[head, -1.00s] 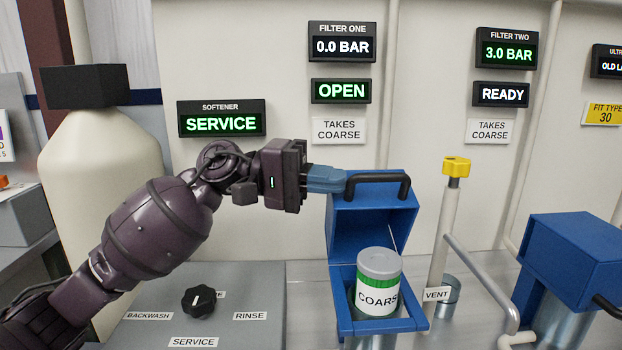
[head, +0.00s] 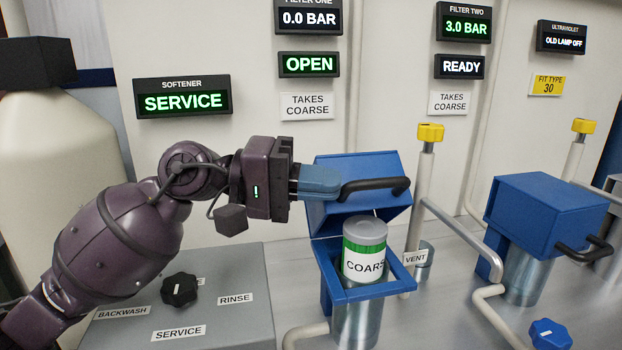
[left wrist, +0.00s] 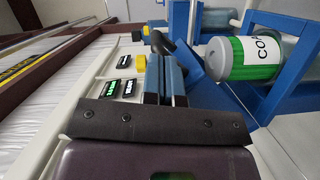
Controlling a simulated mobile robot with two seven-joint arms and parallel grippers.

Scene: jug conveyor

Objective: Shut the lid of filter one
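The lid's black handle (head: 380,184) sticks out toward the front. A grey-and-green coarse cartridge (head: 364,232) stands upright in the housing, its top showing; it also shows in the left wrist view (left wrist: 255,58). My left gripper (head: 332,184) is at the left end of the handle, its blue fingers (left wrist: 163,70) close together on it. The exact contact is partly hidden. My right gripper is not in view.
Filter one's display (head: 309,64) reads OPEN, with 0.0 BAR above. A vent pipe with a yellow knob (head: 430,132) stands just right of the lid. Filter two (head: 545,205) is shut farther right. The softener's black knob (head: 179,290) is at lower left.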

